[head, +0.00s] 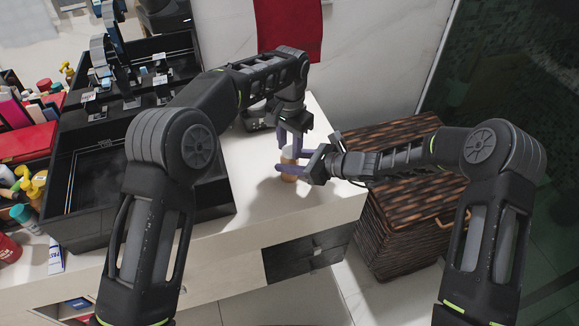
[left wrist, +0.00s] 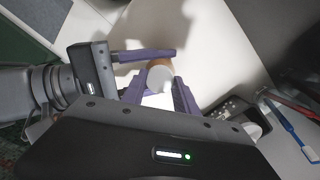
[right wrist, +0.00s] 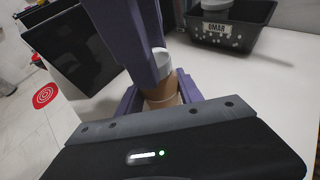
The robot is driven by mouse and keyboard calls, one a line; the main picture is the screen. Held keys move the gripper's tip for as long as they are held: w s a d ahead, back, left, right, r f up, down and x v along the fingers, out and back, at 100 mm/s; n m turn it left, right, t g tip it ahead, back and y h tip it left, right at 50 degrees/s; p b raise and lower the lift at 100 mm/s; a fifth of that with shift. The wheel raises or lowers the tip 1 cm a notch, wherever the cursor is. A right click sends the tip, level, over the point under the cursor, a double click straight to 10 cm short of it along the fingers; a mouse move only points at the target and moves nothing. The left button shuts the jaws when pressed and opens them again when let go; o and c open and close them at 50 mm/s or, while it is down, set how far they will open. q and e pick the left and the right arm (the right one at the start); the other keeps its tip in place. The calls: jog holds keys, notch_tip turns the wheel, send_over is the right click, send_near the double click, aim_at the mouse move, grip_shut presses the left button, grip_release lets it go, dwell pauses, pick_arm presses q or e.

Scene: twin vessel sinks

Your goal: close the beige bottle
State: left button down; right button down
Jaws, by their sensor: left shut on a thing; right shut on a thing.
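The beige bottle (head: 290,177) stands upright near the front right part of the white counter. Its brownish body also shows in the right wrist view (right wrist: 164,90). A white cap (right wrist: 160,60) is at its top, in line with the body. I cannot tell how tightly it sits. My right gripper (head: 288,169) comes from the right and is shut around the body. My left gripper (head: 290,148) reaches down from above and is shut on the cap. In the left wrist view the cap (left wrist: 160,78) shows between the left fingers, with the body partly hidden behind it.
A small black labelled tray (right wrist: 232,25) stands behind the bottle. A large black sink (head: 85,185) fills the left of the counter. A wicker basket (head: 395,222) stands to the right. The counter around the bottle is clear.

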pick_arm(q)
jog(key=m, duration=0.5)
jog(key=shift+m, duration=0.4)
jog(key=m, duration=0.5)
jog(key=c, duration=0.9)
grip_release()
jog(key=shift+o, duration=0.2)
jog(key=shift+r, duration=0.1)
jog(key=shift+r, duration=3.65)
pick_arm(e)
jog(key=c, duration=0.7)
grip_release()
